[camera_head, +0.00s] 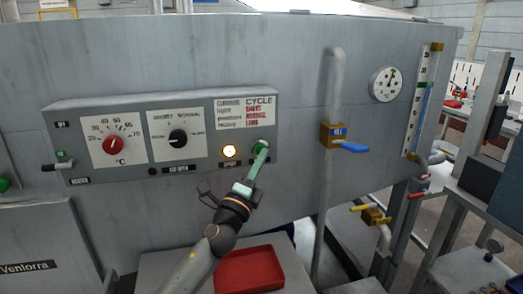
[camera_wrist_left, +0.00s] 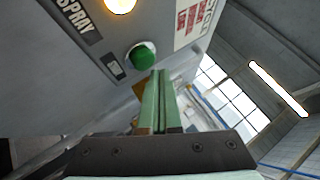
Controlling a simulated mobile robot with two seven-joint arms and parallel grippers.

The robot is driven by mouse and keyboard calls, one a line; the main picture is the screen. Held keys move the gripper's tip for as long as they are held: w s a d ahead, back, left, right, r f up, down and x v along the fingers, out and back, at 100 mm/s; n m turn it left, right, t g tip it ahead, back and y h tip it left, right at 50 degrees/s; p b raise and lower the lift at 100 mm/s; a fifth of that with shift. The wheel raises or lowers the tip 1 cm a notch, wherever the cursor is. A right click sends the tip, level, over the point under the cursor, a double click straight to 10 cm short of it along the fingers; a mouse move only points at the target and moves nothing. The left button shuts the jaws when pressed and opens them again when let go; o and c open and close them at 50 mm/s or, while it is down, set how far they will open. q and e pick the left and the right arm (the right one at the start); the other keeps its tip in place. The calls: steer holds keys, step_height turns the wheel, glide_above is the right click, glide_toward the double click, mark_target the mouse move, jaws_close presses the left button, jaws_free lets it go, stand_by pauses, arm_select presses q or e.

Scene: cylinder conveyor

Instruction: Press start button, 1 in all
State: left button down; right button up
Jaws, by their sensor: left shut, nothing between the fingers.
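The green start button (camera_head: 257,144) sticks out at the right end of the grey control panel (camera_head: 90,172), under the cycle label. It also shows in the left wrist view (camera_wrist_left: 140,55) as a round green knob, beside a small label plate. My left gripper (camera_head: 262,153) is shut and empty, its long green fingers raised toward the panel. In the head view its tips overlap the lower right of the button. In the left wrist view the fingertips (camera_wrist_left: 157,74) lie just below and right of the button. I cannot tell whether they touch it. My right gripper is out of view.
A lit spray lamp (camera_head: 229,151) sits left of the button. Two dials, one with a red knob (camera_head: 113,145) and one with a black knob (camera_head: 178,137), are further left. A pipe with a blue-handled valve (camera_head: 350,147) stands right. A red tray (camera_head: 250,281) lies below.

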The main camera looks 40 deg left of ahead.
arm_select(q)
steer(key=shift+s+d+p, duration=0.45)
steer(key=shift+s+d, duration=1.15)
steer(key=shift+d, duration=0.3)
